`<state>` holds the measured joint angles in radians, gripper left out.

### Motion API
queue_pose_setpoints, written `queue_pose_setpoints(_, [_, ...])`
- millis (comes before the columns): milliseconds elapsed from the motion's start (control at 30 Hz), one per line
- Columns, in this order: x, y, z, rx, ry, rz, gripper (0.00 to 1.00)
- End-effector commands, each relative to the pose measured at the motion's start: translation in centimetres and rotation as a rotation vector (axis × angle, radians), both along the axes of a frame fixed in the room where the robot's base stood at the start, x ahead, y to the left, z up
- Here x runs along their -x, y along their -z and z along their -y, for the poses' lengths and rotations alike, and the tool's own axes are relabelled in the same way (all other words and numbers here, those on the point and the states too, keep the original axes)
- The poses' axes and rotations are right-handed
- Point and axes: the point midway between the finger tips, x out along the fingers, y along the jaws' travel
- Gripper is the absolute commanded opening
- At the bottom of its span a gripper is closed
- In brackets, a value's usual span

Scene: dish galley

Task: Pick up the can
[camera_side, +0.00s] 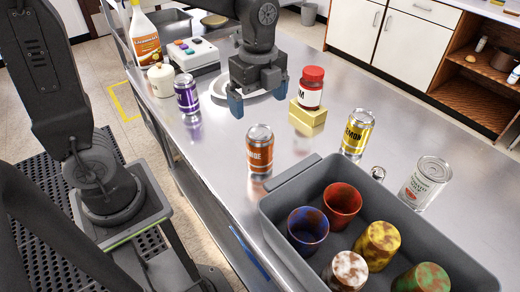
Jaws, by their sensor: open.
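Several cans stand upright on the steel counter. An orange can (259,150) stands in front of my gripper, near the grey bin's corner. A purple can (186,94) stands to the left. A white plate (217,92) lies partly hidden behind the gripper.
A grey bin (283,185) holds several coloured cups at the front right. A red-lidded jar (311,90) stands on a yellow block (307,117). A white candle-like jar (161,80), a button box (194,53) and a spray bottle (144,38) stand at back left.

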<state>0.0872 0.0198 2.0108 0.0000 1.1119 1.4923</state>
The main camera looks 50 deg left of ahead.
Motion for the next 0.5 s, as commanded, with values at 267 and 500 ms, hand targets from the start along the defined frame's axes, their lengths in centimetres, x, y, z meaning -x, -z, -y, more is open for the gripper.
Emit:
queue_pose_setpoints(267, [0.1,5.4,0.0,0.0,-0.003,-0.005,0.99])
queue_pose_setpoints(500, [0.1,7.3,0.0,0.0,-0.004,0.0,0.99])
